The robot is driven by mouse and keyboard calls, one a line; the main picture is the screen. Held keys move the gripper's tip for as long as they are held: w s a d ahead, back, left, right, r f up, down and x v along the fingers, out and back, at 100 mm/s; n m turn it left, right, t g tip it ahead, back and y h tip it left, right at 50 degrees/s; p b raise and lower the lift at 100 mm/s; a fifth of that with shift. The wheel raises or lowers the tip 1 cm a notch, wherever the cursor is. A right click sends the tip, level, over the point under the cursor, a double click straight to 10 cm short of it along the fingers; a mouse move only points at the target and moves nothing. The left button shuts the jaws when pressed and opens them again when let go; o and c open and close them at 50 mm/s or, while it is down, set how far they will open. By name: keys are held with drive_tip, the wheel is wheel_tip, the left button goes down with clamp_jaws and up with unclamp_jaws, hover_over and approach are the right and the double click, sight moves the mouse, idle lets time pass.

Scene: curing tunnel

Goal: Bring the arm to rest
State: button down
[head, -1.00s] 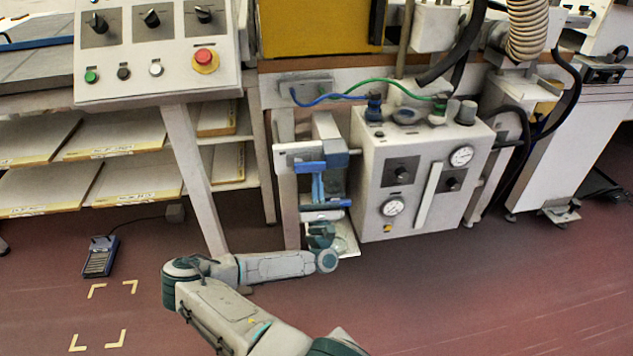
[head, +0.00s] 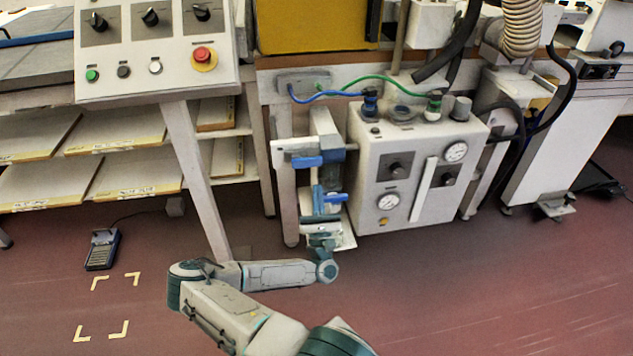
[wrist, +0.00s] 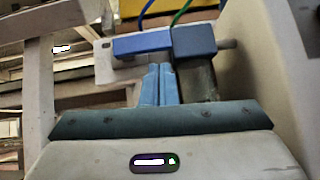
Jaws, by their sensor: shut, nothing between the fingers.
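My gripper (head: 317,190) is in front of the bench, left of the white gauge box, with my arm reaching to it from below. In the wrist view its two light-blue fingers (wrist: 157,72) are side by side, shut with nothing between them. Just beyond the fingertips is a blue bar (wrist: 142,43) on a pale bracket, with a darker blue block (wrist: 194,40) to its right. In the head view the blue bar (head: 307,162) sits above the fingertips, with a gap between them.
The white gauge box (head: 405,190) stands close to the right of my gripper. A control panel (head: 155,50) on a pale leg and shelves of boards (head: 120,178) are at left. The right foreground floor is clear.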

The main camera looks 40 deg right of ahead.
drive_tip(key=v, duration=0.5)
drive_tip(key=shift+d+f, duration=0.2)
drive_tip(key=shift+d, duration=0.05)
drive_tip(key=s+a+r+m+g+h+p, duration=0.1)
drive_tip(key=s+r+m+g+h+p, duration=0.35)
drive_tip(key=m+g, duration=1)
drive_tip(key=s+r+m+g+p, duration=0.1)
drive_tip(key=s+r+m+g, duration=0.7)
drive_tip(key=g, duration=1)
drive_tip(key=a+r+m+t+y+p, duration=0.5)
drive_tip(key=a+r+t+y+p, duration=0.7)
drive_tip(key=a+r+y, duration=0.8)
drive_tip(key=a+r+t, duration=0.1)
drive_tip(key=a+r, duration=0.6)
drive_tip(key=a, duration=0.2)
drive_tip(key=shift+a+r+t+y+p, duration=0.2)
drive_tip(key=shift+r+t+y+p, duration=0.05)
drive_tip(key=shift+t+y+p, duration=0.1)
drive_tip(key=shift+d, duration=0.15)
